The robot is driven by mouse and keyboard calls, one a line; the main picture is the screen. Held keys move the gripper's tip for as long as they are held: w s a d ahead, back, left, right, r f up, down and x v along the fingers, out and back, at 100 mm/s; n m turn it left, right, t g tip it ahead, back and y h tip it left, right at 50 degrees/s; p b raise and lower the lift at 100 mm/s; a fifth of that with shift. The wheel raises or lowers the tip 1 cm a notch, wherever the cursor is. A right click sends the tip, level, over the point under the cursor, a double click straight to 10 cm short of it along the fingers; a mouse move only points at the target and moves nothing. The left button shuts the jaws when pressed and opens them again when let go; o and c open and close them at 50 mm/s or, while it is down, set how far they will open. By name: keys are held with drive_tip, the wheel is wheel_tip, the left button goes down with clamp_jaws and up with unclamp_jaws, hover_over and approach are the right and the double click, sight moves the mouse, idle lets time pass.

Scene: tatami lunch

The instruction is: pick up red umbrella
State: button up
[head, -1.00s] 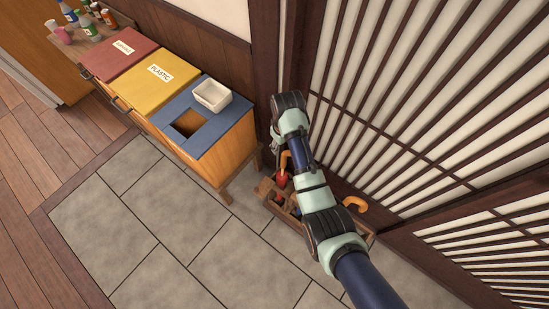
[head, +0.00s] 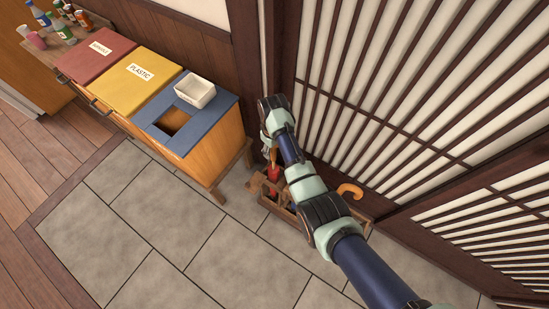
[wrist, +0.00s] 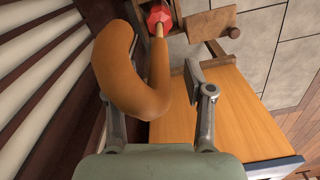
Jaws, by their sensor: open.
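The red umbrella (head: 273,172) stands upright in the wooden umbrella stand (head: 325,225) by the lattice wall. In the wrist view its curved brown handle (wrist: 130,80) is large and close, with a wooden shaft running to the red top (wrist: 158,17). My gripper (wrist: 155,88) is open, one finger on each side of the handle and shaft; the left finger is partly hidden behind the hook. I cannot tell whether either finger touches it. In the head view my gripper (head: 267,148) is just above the umbrella, and my arm hides part of the stand.
A second umbrella with an orange hooked handle (head: 350,190) is in the right part of the stand. A recycling cabinet (head: 214,150) with red, yellow and blue lids stands close at left, a white tray (head: 195,92) on it. The grey tiled floor (head: 170,230) is clear.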

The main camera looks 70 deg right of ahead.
drive_tip(key=shift+d, duration=0.1)
clamp_jaws()
drive_tip(key=shift+r, duration=0.15)
idle(0.3)
wheel_tip(320, 180, up, 49)
drive_tip(key=p, duration=4.2)
drive_tip(key=shift+r+p, duration=0.15)
drive_tip(key=shift+p, duration=0.15)
drive_tip(key=shift+w, duration=0.15)
